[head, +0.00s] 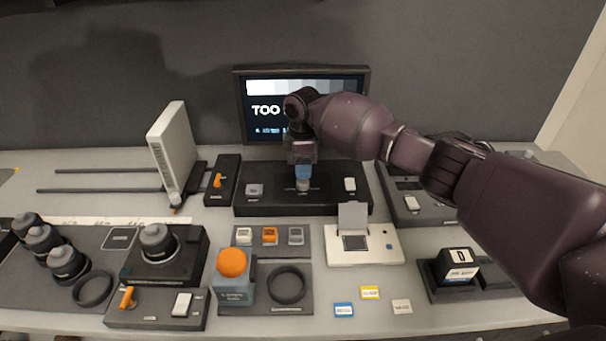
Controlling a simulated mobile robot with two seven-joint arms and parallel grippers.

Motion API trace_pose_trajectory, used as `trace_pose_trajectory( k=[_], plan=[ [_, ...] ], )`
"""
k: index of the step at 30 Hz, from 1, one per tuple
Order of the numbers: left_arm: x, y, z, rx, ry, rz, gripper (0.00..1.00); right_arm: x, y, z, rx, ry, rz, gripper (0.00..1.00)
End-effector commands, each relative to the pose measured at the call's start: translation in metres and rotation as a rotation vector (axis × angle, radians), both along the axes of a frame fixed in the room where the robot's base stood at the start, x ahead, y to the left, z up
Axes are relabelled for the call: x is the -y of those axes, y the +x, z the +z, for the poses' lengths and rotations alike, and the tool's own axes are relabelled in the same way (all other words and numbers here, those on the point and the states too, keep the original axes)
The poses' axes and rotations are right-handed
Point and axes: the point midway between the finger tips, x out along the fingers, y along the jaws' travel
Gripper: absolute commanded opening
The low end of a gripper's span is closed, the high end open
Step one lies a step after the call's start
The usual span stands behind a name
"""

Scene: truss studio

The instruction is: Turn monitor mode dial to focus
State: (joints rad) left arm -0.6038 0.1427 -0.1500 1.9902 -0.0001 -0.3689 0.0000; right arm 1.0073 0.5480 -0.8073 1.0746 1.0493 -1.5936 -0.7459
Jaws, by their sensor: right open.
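The monitor (354,84) stands at the back of the table, its screen reading "TOO" with the rest of the text hidden behind my right arm. A black control base (262,207) lies in front of the monitor. My right gripper (303,181) points straight down over the middle of this base, with its jaws open. The mode dial is mostly hidden at the fingertips; I cannot tell whether they touch it or which mode it points to. My left gripper is out of view.
A grey button (254,190) and a white switch (350,185) flank the gripper on the base. An orange lever box (221,181) and a white upright device (172,150) stand left. A white device with raised flap (352,218) is close in front.

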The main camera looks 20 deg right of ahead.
Motion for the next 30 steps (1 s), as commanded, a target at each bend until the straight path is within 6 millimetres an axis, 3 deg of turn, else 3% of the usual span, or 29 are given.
trace_pose_trajectory(
  k=[6,12,30],
  plan=[
    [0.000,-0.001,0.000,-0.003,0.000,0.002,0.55,0.000,0.000,0.037,0.002,-0.001,0.001,0.63],
    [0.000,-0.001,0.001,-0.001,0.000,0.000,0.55,0.000,0.000,0.054,0.001,0.000,0.000,0.63],
    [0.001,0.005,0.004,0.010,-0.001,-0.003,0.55,0.000,0.000,0.056,0.000,0.000,0.000,0.63]
  ],
)
